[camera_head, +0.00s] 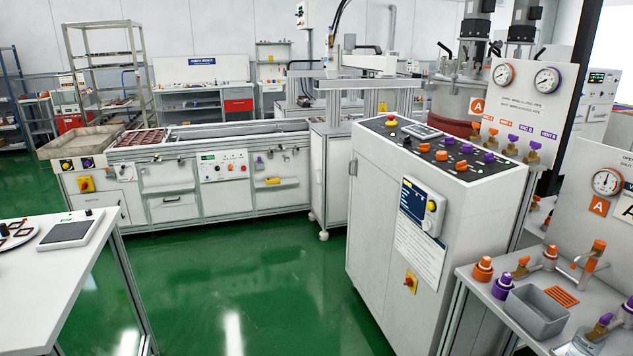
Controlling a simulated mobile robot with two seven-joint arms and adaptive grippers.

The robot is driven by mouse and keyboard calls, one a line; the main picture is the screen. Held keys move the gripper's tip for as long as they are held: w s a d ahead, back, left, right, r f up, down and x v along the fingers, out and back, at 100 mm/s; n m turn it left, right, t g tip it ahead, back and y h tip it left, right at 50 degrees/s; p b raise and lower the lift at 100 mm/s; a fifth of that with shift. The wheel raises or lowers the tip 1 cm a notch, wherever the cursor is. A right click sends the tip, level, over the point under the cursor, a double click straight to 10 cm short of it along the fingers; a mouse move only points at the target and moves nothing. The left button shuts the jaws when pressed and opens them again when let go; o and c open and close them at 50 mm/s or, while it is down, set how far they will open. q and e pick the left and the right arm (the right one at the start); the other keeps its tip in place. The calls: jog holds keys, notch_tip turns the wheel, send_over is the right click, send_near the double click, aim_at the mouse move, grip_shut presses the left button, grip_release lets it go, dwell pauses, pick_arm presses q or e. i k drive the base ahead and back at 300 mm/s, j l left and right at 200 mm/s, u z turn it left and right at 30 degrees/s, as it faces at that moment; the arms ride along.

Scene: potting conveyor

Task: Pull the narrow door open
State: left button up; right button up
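Neither of my grippers is in view. A tall, narrow white door panel (336,184) closes the front of the cabinet between the long potting line and the control console. It looks shut, with a small dark handle (353,164) at its right side. The console partly covers that side. The long white line (240,202) to its left has other panels and a drawer with bar handles. I cannot tell for certain which panel is the narrow door.
The control console (385,225) stands at the centre right. A bench with a grey bin (536,311) is at right. A white table (40,280) is at left. Green floor (250,275) lies clear between the table and console.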

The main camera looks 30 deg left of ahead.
aim_at(315, 141)
jog(key=i+j+u, duration=0.3)
jog(key=i+j, duration=0.15)
jog(key=i+j+u, duration=0.35)
jog(key=i, duration=0.2)
jog(key=i+j+u, duration=0.15)
jog(key=i+u, duration=0.15)
jog(key=i, duration=0.2)
jog(key=i+u, duration=0.35)
jog(key=i, duration=0.2)
jog(key=i+z, duration=0.15)
jog(key=i, duration=0.4)
jog(key=i+j+z, duration=0.1)
jog(key=i, duration=0.45)
jog(key=i+j+z, duration=0.15)
jog(key=i+j, duration=0.15)
jog(key=i, duration=0.25)
